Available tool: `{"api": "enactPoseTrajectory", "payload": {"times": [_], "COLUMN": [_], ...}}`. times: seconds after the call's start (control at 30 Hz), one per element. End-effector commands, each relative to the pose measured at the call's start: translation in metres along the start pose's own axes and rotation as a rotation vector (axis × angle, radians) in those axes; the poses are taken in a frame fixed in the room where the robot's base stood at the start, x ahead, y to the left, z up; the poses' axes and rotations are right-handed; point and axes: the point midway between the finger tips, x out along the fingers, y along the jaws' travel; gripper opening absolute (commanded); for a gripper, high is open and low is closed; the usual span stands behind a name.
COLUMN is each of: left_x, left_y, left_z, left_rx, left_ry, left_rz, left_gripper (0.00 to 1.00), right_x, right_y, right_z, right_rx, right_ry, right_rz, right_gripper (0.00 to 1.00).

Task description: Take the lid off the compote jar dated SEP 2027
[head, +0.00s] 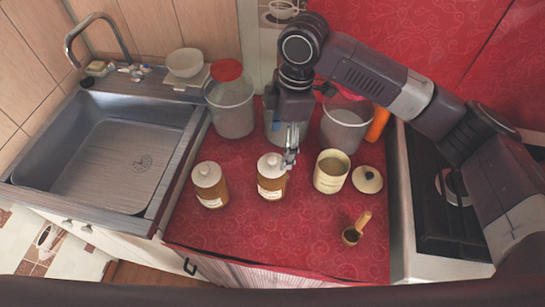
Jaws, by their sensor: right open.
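Two amber compote jars with white lids stand on the red oilcloth counter (240,240). One is the left jar (211,195), the other the middle jar (269,188). Both carry pale labels, too small for me to read a date. Both lids are on: the left lid (206,173) and the middle lid (270,165). My right gripper (290,158) is open, pointing down at the right edge of the middle lid. I cannot tell whether it touches the lid. My left gripper is not in view.
A cream open canister (331,171) and its loose lid (367,180) stand to the right. A small dark cup with a wooden handle (352,236) is in front. Clear containers (233,110) stand behind. A sink (110,150) is left, a stove (440,200) right. The front left counter is clear.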

Motion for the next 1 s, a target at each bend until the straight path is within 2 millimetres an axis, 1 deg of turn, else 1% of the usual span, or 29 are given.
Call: {"api": "enactPoseTrajectory", "payload": {"times": [0.03, 0.1, 0.2, 0.3, 0.4, 0.53, 0.6, 0.7, 0.77, 1.0], "left_x": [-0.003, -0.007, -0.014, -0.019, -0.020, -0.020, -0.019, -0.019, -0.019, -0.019], "left_y": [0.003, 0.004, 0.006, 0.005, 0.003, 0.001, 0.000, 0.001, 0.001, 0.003], "left_z": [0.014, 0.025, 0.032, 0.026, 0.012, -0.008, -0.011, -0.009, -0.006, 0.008], "left_rx": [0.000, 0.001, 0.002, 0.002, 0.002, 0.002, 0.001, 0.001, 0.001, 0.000], "left_ry": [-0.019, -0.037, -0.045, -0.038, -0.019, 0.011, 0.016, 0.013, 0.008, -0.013], "left_rz": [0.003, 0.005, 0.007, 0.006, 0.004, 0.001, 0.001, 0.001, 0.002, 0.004], "left_gripper": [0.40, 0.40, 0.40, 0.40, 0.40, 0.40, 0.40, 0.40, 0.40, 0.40], "right_x": [0.005, 0.012, 0.024, 0.040, 0.053, 0.059, 0.060, 0.060, 0.060, 0.059], "right_y": [-0.001, -0.001, -0.003, -0.004, -0.004, -0.003, -0.003, -0.003, -0.003, -0.003], "right_z": [-0.001, -0.003, -0.009, -0.013, -0.012, -0.012, -0.012, -0.012, -0.012, -0.012], "right_rx": [0.000, 0.000, -0.001, 0.000, 0.001, 0.000, 0.000, 0.000, 0.000, 0.000], "right_ry": [-0.001, 0.001, 0.000, 0.000, 0.000, 0.001, 0.001, 0.001, 0.001, 0.001], "right_rz": [-0.001, -0.002, -0.002, -0.001, -0.001, 0.003, 0.003, 0.003, 0.003, 0.003], "right_gripper": [0.74, 0.74, 0.74, 0.74, 0.74, 0.74, 0.74, 0.74, 0.69, 0.42]}}
